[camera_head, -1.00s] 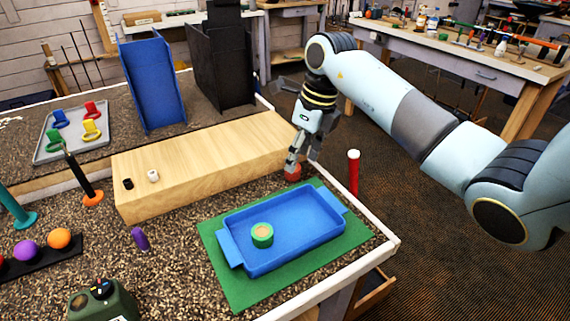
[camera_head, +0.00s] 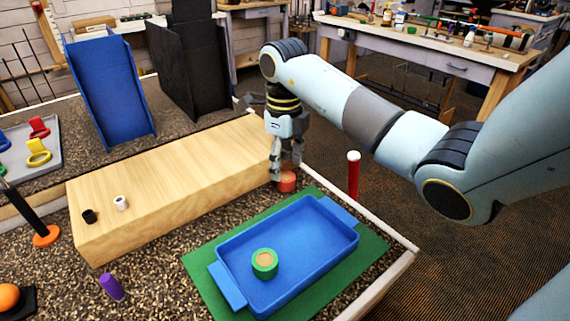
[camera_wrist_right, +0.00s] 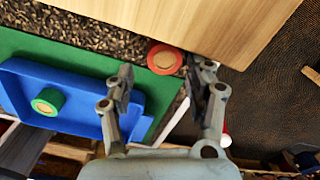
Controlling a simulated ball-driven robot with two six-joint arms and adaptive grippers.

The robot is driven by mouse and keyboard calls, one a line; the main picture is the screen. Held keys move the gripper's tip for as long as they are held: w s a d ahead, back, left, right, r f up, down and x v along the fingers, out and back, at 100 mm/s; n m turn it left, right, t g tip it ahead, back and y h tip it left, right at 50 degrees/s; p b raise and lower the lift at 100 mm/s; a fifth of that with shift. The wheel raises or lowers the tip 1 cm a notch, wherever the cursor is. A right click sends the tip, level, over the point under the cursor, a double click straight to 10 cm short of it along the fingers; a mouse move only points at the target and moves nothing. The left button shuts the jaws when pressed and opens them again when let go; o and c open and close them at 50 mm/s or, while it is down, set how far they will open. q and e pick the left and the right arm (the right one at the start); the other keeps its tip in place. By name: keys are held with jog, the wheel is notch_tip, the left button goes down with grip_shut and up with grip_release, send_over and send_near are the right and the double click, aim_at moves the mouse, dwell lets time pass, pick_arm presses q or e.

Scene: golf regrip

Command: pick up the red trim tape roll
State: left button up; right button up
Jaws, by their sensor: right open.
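The red trim tape roll (camera_head: 287,183) lies flat on the speckled worktop, just off the right end of the wooden block. In the right wrist view the red roll (camera_wrist_right: 165,59) shows its tan centre, beyond the fingertips and between their lines. My right gripper (camera_head: 287,174) points down over the roll, open and empty, with its fingers partly in front of it. In the right wrist view the gripper (camera_wrist_right: 160,80) has its two fingers spread apart. I cannot tell whether a fingertip touches the roll. My left gripper is not in view.
The wooden block (camera_head: 170,190) stands close to the left of the roll. A blue tray (camera_head: 228,243) on a green mat (camera_head: 203,275) holds a green tape roll (camera_head: 265,264). A red upright post (camera_head: 353,178) with a white top stands to the right, near the table edge.

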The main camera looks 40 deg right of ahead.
aim_at(285, 177)
notch_tip(285, 177, down, 5)
jog(key=b, duration=0.3)
jog(key=shift+b, duration=0.3)
jog(key=shift+r, duration=0.1)
jog(key=c, duration=0.5)
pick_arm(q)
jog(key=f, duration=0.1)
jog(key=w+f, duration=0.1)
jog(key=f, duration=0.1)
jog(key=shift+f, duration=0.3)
pick_arm(e)
jog(key=shift+c, duration=1.3)
jog(key=shift+r, duration=0.1)
